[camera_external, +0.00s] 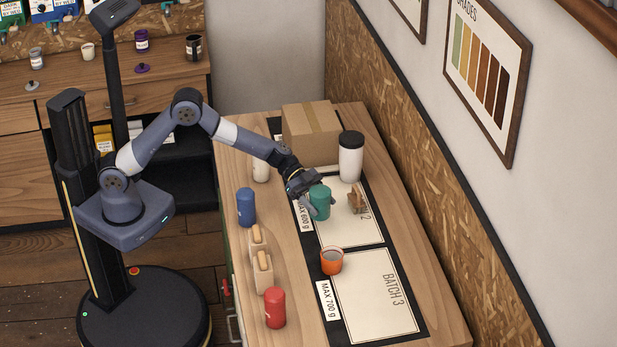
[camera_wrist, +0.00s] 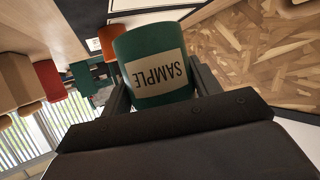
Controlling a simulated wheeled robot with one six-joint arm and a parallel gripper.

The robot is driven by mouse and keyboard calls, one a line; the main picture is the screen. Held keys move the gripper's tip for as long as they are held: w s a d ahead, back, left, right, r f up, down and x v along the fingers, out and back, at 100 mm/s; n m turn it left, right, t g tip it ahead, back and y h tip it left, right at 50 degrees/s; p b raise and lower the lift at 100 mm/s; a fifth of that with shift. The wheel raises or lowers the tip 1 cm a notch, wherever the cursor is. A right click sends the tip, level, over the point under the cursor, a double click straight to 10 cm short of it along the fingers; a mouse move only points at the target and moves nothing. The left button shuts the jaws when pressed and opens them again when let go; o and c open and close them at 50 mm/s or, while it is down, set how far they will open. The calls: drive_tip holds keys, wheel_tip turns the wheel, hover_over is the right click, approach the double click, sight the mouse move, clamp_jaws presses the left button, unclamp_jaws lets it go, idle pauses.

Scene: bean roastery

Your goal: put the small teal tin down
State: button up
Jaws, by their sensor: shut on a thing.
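The small teal tin (camera_external: 320,203) is held in my gripper (camera_external: 310,195) over the cream card marked 2 on the wooden counter. In the wrist view the teal tin (camera_wrist: 150,50) fills the space between the fingers, and its label reads SAMPLE upside down. My gripper (camera_wrist: 160,90) is shut on it. I cannot tell whether the base of the tin touches the card.
A brown object (camera_external: 356,201) lies on the card just right of the tin. A white cup with black lid (camera_external: 350,157) and cardboard box (camera_external: 311,133) stand behind. An orange cup (camera_external: 331,262) is in front. Blue (camera_external: 246,207) and red (camera_external: 275,307) tins stand left. The Batch 3 card (camera_external: 375,300) is mostly clear.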

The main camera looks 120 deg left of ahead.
drive_tip(key=shift+f, duration=3.1)
drive_tip(key=shift+f, duration=0.1)
drive_tip(key=o, duration=1.1)
drive_tip(key=shift+s+r, duration=0.2)
drive_tip(key=b+v, duration=0.1)
drive_tip(key=v, duration=1)
drive_tip(key=shift+s+a, duration=0.1)
drive_tip(key=shift+s, duration=0.2)
